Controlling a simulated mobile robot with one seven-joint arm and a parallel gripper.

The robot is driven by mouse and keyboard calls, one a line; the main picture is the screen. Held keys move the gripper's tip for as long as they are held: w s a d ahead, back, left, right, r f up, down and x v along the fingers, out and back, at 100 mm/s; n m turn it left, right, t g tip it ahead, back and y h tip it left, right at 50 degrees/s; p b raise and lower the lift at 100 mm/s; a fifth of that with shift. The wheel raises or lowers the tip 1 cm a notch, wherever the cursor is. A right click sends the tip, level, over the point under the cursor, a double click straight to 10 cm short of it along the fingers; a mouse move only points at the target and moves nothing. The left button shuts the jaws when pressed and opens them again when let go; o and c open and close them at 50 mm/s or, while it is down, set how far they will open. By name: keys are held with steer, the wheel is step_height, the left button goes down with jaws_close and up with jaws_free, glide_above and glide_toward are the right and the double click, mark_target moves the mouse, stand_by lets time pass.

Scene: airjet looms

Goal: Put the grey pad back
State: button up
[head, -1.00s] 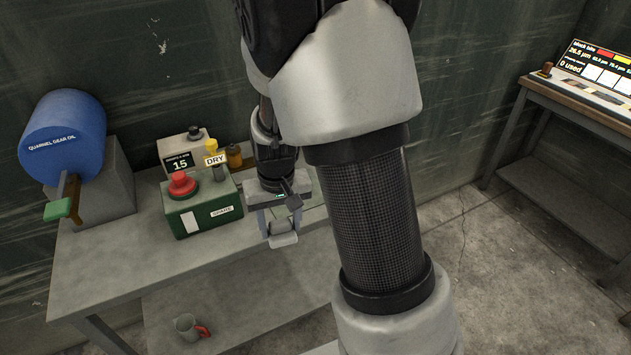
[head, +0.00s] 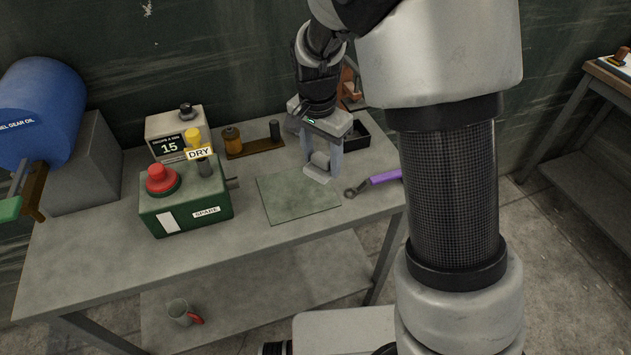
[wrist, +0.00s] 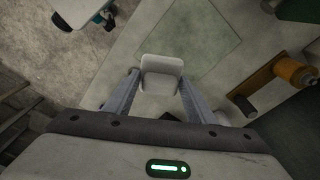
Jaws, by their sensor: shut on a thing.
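My gripper (head: 321,160) is shut on the grey pad (head: 318,172), a small light-grey piece with a flat lower part. The pad hangs between the fingers above the workbench (head: 110,245), at the right edge of a flat greenish square plate (head: 290,200). I cannot tell whether it touches the bench. In the wrist view, the pad (wrist: 161,72) sits between the two finger tips (wrist: 160,84), with the square plate (wrist: 195,40) beyond it.
A green box (head: 185,208) with a red button stands left of the plate. A wooden rack (head: 262,147) with a brown bottle stands behind. A purple-handled wrench (head: 380,178) lies to the right, a black tray (head: 361,138) behind it. A mug (head: 180,312) stands on the lower shelf.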

steer(key=w+a+r+m+b, duration=0.1)
steer(key=a+r+m, duration=0.1)
steer(key=a+m, duration=0.4)
steer(key=shift+h, duration=0.4)
step_height(320, 180, down, 10)
steer(key=shift+w+r+b, duration=0.15)
steer(key=shift+b, duration=0.35)
steer(key=shift+f, duration=0.2)
steer(key=o, duration=0.9)
steer(key=shift+o, duration=0.2)
step_height(320, 180, up, 12)
steer(key=a+p, duration=0.1)
steer(key=shift+s+a+r, duration=0.2)
steer(key=shift+s+r, duration=0.05)
